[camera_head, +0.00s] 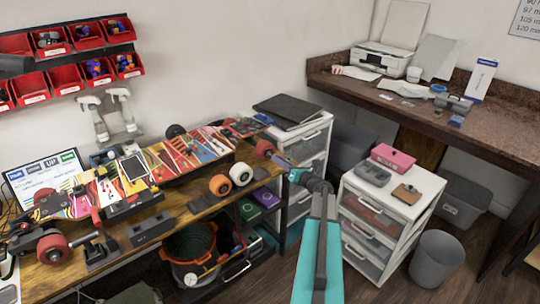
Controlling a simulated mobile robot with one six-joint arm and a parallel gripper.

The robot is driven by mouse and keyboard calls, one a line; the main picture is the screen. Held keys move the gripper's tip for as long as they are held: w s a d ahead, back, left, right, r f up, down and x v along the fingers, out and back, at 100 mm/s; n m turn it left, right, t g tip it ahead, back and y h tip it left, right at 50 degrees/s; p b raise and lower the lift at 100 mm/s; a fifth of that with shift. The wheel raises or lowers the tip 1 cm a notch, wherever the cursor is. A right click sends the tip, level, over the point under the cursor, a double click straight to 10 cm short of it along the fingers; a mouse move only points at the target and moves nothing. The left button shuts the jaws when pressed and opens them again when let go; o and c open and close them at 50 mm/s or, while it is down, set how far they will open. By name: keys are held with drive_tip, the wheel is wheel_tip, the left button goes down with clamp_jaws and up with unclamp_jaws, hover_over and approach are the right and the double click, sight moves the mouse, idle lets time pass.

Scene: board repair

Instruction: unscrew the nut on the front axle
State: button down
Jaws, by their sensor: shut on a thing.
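A skateboard (176,160) with colourful graphics lies along the workbench in several sections or boards that overlap in the view. A red wheel (265,149) is at its right end. My gripper (292,174) is just right of this wheel, at the end of my teal arm. It is shut on a slim grey-blue thing, seemingly a tool (280,161), whose far end points at the wheel and is close to it. I cannot tell whether it touches. The nut and axle end are too small to make out. Another red wheel (53,249) is at the bench's left end.
An orange wheel (219,185) and a white wheel (241,174) are at the wooden bench's front edge. White drawer units (392,222) (304,143) stand right of and behind my gripper. Red bins (88,35) hang on the wall. A grey bin (436,258) stands on the floor.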

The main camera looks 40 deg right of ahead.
drive_tip(key=s+r+p, duration=0.3)
drive_tip(key=s+r, duration=0.2)
drive_tip(key=r, duration=0.1)
drive_tip(key=shift+s+a+r+p, duration=0.2)
drive_tip(key=shift+s+r+p, duration=0.1)
drive_tip(key=shift+p, duration=0.1)
idle(0.8)
idle(0.4)
